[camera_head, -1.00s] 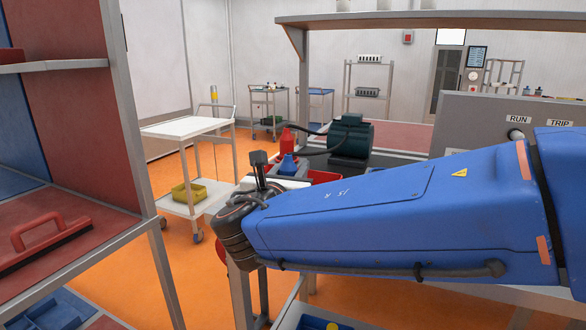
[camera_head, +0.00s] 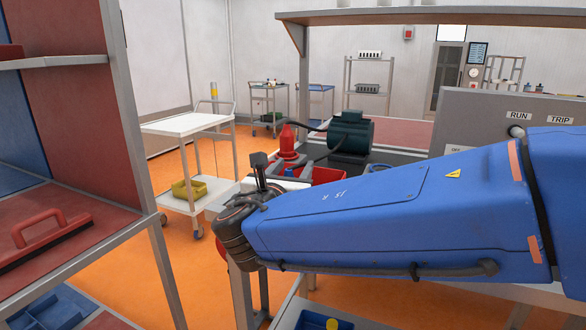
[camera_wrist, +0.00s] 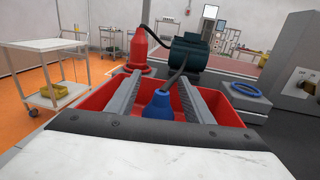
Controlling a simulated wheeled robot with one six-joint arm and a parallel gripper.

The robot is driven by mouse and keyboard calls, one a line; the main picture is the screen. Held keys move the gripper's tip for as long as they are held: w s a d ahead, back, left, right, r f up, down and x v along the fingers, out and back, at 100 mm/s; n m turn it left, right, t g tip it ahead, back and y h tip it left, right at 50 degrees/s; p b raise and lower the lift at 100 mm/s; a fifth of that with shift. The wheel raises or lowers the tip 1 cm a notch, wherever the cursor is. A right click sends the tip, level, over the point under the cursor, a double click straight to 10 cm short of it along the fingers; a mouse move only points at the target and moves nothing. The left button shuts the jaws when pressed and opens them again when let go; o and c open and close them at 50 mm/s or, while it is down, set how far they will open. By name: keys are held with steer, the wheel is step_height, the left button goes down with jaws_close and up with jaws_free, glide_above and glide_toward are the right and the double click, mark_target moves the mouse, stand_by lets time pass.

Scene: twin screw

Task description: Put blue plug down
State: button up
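The blue plug (camera_wrist: 157,106) is between my gripper's two grey fingers in the wrist view, with a gap on either side. It is in or over the red bin (camera_wrist: 235,98), and a dark cable rises from its top. Its underside is hidden, so I cannot tell whether it touches the bin floor. My gripper (camera_wrist: 159,76) is open over the bin. In the head view only a small blue bit of the plug (camera_head: 289,172) shows beyond my wrist, near the red bin (camera_head: 328,175).
A red plug (camera_wrist: 138,50) stands upright behind the bin, its cable running towards the dark green motor (camera_wrist: 188,52). A blue ring (camera_wrist: 245,88) lies right of the bin. A grey panel (camera_head: 480,115) stands at right. A white cart (camera_head: 188,126) is at left.

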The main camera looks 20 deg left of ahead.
steer(key=shift+f, duration=0.1)
steer(key=s, duration=0.7)
steer(key=s+r, duration=0.1)
steer(key=s, duration=0.3)
steer(key=shift+s+d+r, duration=0.1)
steer(key=shift+s+d, duration=0.25)
steer(key=shift+d, duration=0.05)
steer(key=shift+s, duration=0.15)
stand_by(0.8)
